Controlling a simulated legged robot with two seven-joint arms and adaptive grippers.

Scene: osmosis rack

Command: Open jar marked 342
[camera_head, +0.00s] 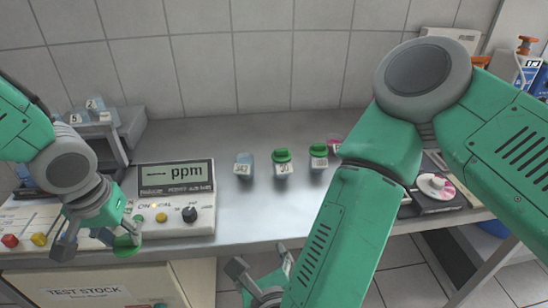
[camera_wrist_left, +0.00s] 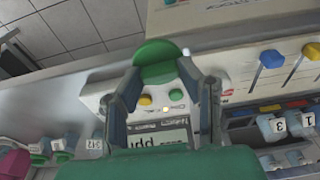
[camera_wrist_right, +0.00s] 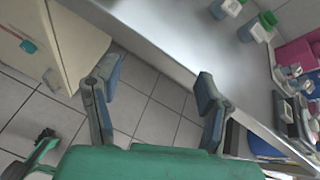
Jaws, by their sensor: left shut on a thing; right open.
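My left gripper (camera_head: 104,240) is shut on a green lid (camera_wrist_left: 160,62), held in front of the ppm meter's front edge. The lid also shows in the head view (camera_head: 127,244). A small jar (camera_head: 244,166) stands upright on the bench without a green lid; its label is too small to read surely in the head view. In the left wrist view the label of this jar (camera_wrist_left: 95,144) looks like 342. My right gripper (camera_head: 262,272) is open and empty, low in front of the bench edge; its spread fingers show in the right wrist view (camera_wrist_right: 155,95).
Two jars with green lids (camera_head: 282,162) (camera_head: 319,157) stand right of the open jar. The ppm meter (camera_head: 175,195) stands on the bench at left. A disc device (camera_head: 437,188) is at right. The bench middle (camera_head: 270,210) is clear.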

